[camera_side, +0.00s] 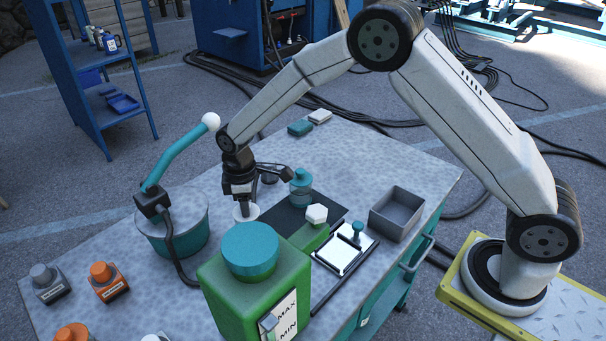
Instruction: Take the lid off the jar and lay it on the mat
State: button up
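My gripper (243,207) points straight down over the table, behind the large green tank. Its fingertips are at a pale round disc (254,214), which looks like a lid. The fingers are too small to show whether they are shut on it. What lies under the disc is hidden by the tank's teal cap, so I cannot tell whether it sits on a jar. A dark flat mat (329,207) lies to the right of my gripper. A small teal jar-like container (301,190) stands at the mat.
The green tank (228,306) with its teal cap (250,246) stands in front. A teal tub (190,243) with a lever is left. A grey open bin (396,216), a white plate (341,257) and a white-topped green block (316,214) are right. The table's back is mostly clear.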

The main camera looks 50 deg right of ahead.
aim_at(252, 212)
jog(key=shift+r, duration=0.15)
grip_shut()
notch_tip(252, 212, up, 10)
dwell(0.4)
jog(key=shift+s, duration=0.15)
dwell(0.5)
jog(key=s+d+f, duration=0.1)
jog(key=s+d, duration=0.2)
jog(key=s, duration=0.5)
jog(key=s+d+f, duration=0.2)
jog(key=s+d, duration=0.1)
jog(key=s, duration=0.5)
jog(key=s+d+f+n, duration=0.1)
jog(key=s+d, duration=0.2)
jog(key=s, duration=0.5)
jog(key=shift+d+f, duration=0.15)
jog(key=shift+d, duration=0.15)
